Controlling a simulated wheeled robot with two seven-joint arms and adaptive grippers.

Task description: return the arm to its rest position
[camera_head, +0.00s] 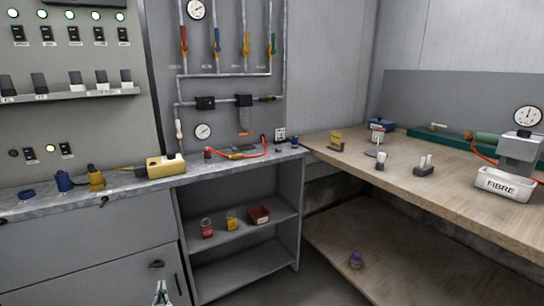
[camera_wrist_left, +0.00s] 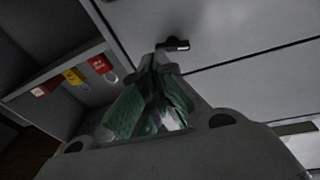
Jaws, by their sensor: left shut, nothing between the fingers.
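My left gripper (camera_head: 161,292) shows at the bottom edge of the head view, low in front of the grey cabinet door (camera_head: 140,262). Only its fingertips are in the picture; they are together and hold nothing. In the left wrist view the gripper (camera_wrist_left: 160,70) has green-padded fingers that close toward a dark cabinet handle (camera_wrist_left: 173,44) behind them. I cannot tell the exact distance between fingers and handle. My right gripper is in neither view.
A wooden table (camera_head: 440,195) at right carries a white FIBRE container (camera_head: 504,185).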

